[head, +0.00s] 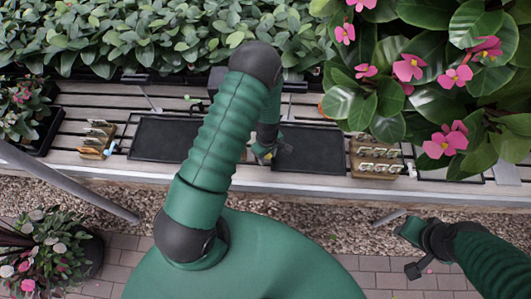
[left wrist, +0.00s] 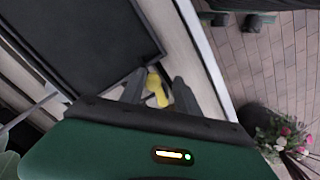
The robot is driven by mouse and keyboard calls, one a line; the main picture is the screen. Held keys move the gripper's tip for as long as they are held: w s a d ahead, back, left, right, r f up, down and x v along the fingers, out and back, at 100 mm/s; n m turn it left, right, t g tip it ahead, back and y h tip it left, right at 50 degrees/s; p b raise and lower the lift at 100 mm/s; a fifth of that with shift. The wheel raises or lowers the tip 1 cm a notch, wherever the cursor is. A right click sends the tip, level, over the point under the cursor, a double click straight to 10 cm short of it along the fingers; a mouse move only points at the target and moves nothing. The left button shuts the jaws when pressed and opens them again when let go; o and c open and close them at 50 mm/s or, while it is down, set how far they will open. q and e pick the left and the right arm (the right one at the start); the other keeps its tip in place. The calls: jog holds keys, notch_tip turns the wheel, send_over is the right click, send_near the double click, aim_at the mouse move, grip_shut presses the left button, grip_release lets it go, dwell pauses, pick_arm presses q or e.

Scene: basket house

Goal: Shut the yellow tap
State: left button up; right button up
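The yellow tap (left wrist: 157,90) shows in the left wrist view as a small yellow piece beside the corner of a dark tray. My left gripper (left wrist: 158,91) has its two dark fingers apart, one on each side of the yellow piece; I cannot tell if they touch it. In the head view my left gripper (head: 265,153) is low over the bench's front part, and I cannot make out the tap there. My right gripper (head: 412,248) hangs in front of the bench at the right, away from the tap; its fingers are unclear.
A slatted bench (head: 110,172) carries dark trays (head: 312,150), a wooden block with metal pieces (head: 376,158) and a similar one at left (head: 96,140). Leafy plants (head: 150,35) stand behind, and a pink-flowered plant (head: 440,75) overhangs the right side. Gravel and brick paving lie in front.

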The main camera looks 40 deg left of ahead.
aim_at(268, 156)
pick_arm(q)
jog(key=shift+w, duration=0.1)
jog(key=shift+r, duration=0.25)
notch_tip(268, 156, up, 7)
jog(key=p, duration=0.5)
jog(key=shift+f+p, duration=0.15)
jog(key=shift+p, duration=0.25)
jog(key=shift+f, duration=0.1)
jog(key=shift+o, duration=0.2)
